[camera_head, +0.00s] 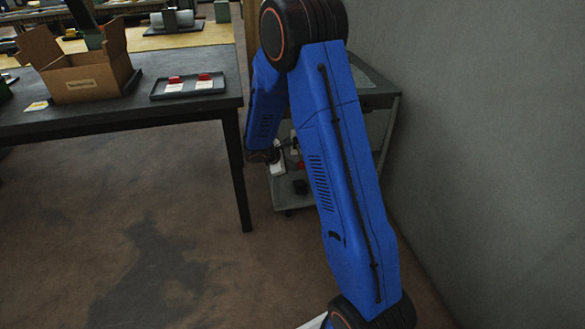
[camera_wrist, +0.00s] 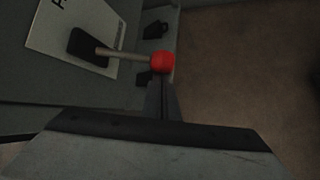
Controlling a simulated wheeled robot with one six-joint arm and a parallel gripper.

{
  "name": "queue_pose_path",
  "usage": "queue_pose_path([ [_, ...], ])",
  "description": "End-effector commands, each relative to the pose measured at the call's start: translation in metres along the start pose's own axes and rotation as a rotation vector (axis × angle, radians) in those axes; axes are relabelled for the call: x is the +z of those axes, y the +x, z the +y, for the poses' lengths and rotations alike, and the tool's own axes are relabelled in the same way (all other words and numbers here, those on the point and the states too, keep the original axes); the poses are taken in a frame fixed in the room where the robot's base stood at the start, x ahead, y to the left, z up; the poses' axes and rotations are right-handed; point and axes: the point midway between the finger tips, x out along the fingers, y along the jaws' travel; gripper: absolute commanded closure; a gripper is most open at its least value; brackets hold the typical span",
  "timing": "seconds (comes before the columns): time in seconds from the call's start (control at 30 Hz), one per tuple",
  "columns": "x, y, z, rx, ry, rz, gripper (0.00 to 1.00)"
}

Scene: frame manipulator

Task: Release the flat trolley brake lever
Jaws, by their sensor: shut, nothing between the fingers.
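The brake lever (camera_wrist: 125,54) shows in the wrist view as a thin metal rod with a red knob (camera_wrist: 163,63) at its right end. The rod comes out of a black pivot block (camera_wrist: 86,48) on a white label plate on the trolley's grey side. My gripper (camera_wrist: 160,82) is shut and empty, its fingertips just below the red knob in the picture; I cannot tell whether they touch it. In the head view the grey trolley (camera_head: 377,98) stands behind my blue arm, which hides much of it. The lever is too small to make out there.
A dark table (camera_head: 150,112) stands at the left, with an open cardboard box (camera_head: 85,72) and a black tray (camera_head: 188,95) holding red and white items. A grey wall (camera_head: 490,120) runs along the right. The brown floor (camera_head: 130,250) in front is clear.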

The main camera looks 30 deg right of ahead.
Motion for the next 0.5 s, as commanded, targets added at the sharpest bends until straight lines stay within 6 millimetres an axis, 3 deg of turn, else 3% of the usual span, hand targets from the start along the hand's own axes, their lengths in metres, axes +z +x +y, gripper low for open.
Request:
queue_pose_path([
  [0.5, 0.0042, -0.0059, 0.0004, -0.056, -0.038, 0.0, 1.0],
])
